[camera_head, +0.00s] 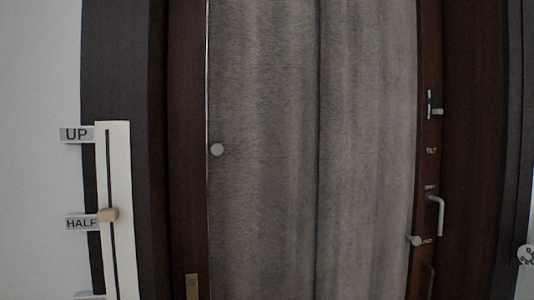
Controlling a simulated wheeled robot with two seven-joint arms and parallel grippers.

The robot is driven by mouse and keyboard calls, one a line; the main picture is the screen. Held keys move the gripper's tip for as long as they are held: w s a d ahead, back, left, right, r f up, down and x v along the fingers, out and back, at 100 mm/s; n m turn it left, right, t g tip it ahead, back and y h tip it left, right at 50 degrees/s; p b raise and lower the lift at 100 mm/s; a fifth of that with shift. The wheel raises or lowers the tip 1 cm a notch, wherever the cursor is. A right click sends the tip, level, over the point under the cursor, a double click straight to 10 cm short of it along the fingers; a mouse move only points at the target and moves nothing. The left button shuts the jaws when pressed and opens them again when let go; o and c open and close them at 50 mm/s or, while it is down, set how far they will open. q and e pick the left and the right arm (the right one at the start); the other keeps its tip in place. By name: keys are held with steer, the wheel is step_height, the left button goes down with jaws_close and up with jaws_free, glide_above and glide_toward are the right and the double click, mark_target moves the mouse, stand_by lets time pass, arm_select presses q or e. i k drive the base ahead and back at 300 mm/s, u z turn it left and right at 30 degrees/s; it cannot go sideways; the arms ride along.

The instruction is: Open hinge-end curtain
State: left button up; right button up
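A grey curtain (265,80) hangs in two panels, with a vertical seam near the middle of the view. The right panel (365,100) reaches the dark brown frame. The panels meet at the seam, and no gap shows there. A round pale knob (217,150) sits at the left edge of the left panel. Another pale knob (415,240) sits at the right edge of the right panel. I cannot tell which side is the hinge end. Neither of my grippers is in view.
A white slider plate (117,180) stands at the left, its beige knob (108,215) beside the HALF label (82,223), below the UP label (76,134). A grey handle (435,215) and a latch (433,105) stick out on the right frame. A white round object (525,254) is cut off at the right edge.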

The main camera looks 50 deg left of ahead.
mark_target(263, 79)
steer(key=i, duration=0.35)
steer(key=u, duration=0.85)
